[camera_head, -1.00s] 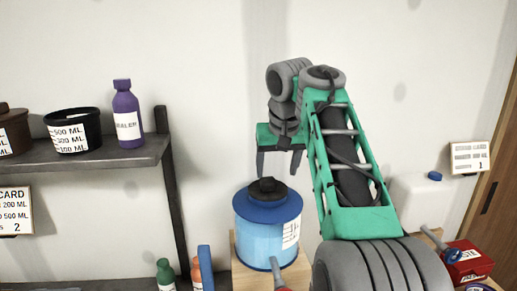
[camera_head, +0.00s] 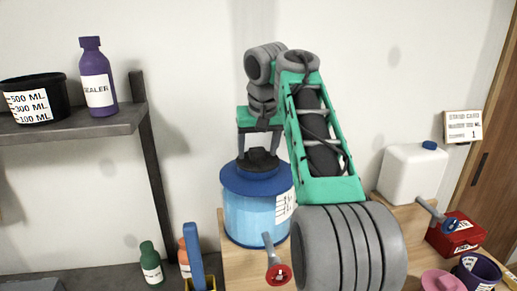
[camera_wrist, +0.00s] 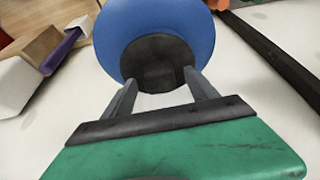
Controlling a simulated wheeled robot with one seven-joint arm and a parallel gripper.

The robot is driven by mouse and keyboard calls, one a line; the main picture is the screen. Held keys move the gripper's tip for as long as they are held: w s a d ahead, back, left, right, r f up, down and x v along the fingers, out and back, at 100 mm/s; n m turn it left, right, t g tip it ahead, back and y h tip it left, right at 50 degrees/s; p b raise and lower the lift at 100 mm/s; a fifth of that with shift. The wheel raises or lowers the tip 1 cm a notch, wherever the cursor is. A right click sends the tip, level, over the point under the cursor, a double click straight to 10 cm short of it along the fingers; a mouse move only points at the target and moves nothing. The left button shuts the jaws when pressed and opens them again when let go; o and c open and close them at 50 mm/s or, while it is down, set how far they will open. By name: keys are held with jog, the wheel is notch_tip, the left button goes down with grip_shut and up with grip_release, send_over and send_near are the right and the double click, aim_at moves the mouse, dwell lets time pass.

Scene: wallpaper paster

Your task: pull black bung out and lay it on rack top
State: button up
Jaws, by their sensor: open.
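The black bung (camera_head: 258,160) sits in the top of a light-blue container with a darker blue lid (camera_head: 243,185). My gripper (camera_head: 259,156) is open, with its two fingers pointing down on either side of the bung. In the wrist view the bung (camera_wrist: 160,62) shows on the blue lid (camera_wrist: 112,30), ahead of and between the open fingertips (camera_wrist: 155,80). I cannot tell whether the fingers touch it. The rack's upper shelf (camera_head: 90,125) is at the left.
A black measuring tub (camera_head: 35,100) and a purple sealer bottle (camera_head: 97,78) stand on the shelf. A white jug (camera_head: 410,172) is at the right. Green (camera_head: 150,262) and orange bottles stand low at the left. A lever tap with a red end (camera_head: 278,272) is in front.

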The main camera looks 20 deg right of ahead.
jog(key=shift+r, duration=0.1)
jog(key=shift+c, duration=0.5)
grip_shut()
dwell(0.7)
